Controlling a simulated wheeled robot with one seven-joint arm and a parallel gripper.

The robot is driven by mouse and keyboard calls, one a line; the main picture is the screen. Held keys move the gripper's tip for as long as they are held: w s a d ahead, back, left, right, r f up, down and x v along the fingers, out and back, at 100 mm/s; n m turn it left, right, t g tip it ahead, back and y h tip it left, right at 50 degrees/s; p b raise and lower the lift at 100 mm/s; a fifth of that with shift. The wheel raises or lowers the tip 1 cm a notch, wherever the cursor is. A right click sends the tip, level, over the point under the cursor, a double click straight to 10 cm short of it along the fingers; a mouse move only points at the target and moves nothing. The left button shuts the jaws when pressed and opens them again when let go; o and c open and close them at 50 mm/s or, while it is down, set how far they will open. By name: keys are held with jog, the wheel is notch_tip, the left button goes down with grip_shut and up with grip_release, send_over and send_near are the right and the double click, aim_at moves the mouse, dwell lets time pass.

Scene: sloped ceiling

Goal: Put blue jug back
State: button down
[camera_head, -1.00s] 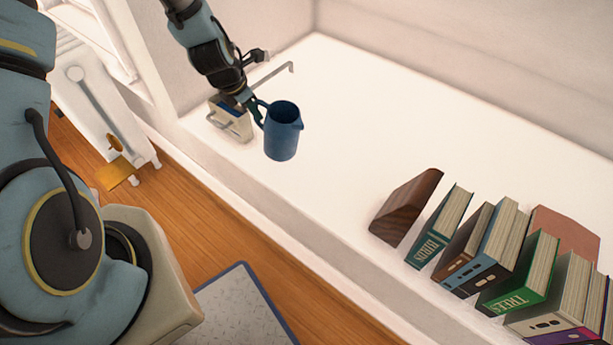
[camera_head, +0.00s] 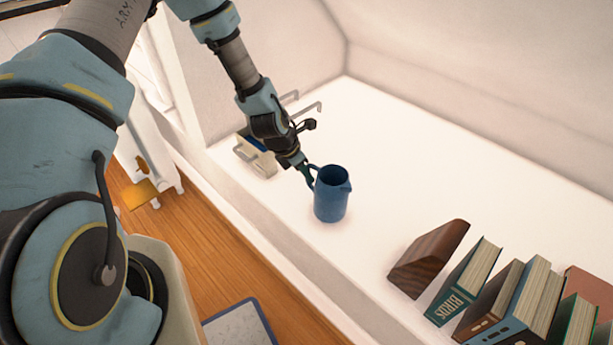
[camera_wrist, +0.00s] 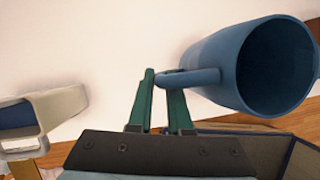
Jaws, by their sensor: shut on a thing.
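The blue jug (camera_head: 332,196) is upright over the white ledge (camera_head: 400,175) in the head view, its handle toward the left and its spout toward the right. I cannot tell whether its base touches the ledge. My gripper (camera_head: 307,175) is shut on the jug's handle from the left. In the wrist view the green fingers of my gripper (camera_wrist: 160,85) close on the handle, and the jug (camera_wrist: 225,65) fills the upper right with its dark open mouth showing.
A pale holder (camera_head: 255,155) with metal handles stands behind my wrist at the left. A dark wooden wedge (camera_head: 428,258) and a row of books, one a green Birds book (camera_head: 462,283), stand at the right. The ledge between jug and wedge is clear.

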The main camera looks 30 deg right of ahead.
jog(key=shift+f, duration=0.55)
jog(key=c, duration=0.8)
grip_release()
jog(key=shift+f, duration=0.1)
jog(key=shift+c, duration=0.2)
jog(key=v, duration=1.2)
jog(key=w+a+r+m+t+y, duration=0.15)
jog(key=a+r+m, duration=0.25)
jog(key=a, duration=0.4)
jog(key=w+a+r+m+y, duration=0.1)
jog(key=w+a+r+m, duration=0.1)
jog(key=a+r+m, duration=0.45)
jog(key=w+a+r+m+y, duration=0.1)
jog(key=a+r+m, duration=0.15)
jog(key=a, duration=0.75)
jog(key=s+a+r+m, duration=0.4)
jog(key=a+r+m, duration=0.1)
jog(key=a, duration=0.4)
jog(key=shift+m+y, duration=0.45)
jog(key=shift+m, duration=0.35)
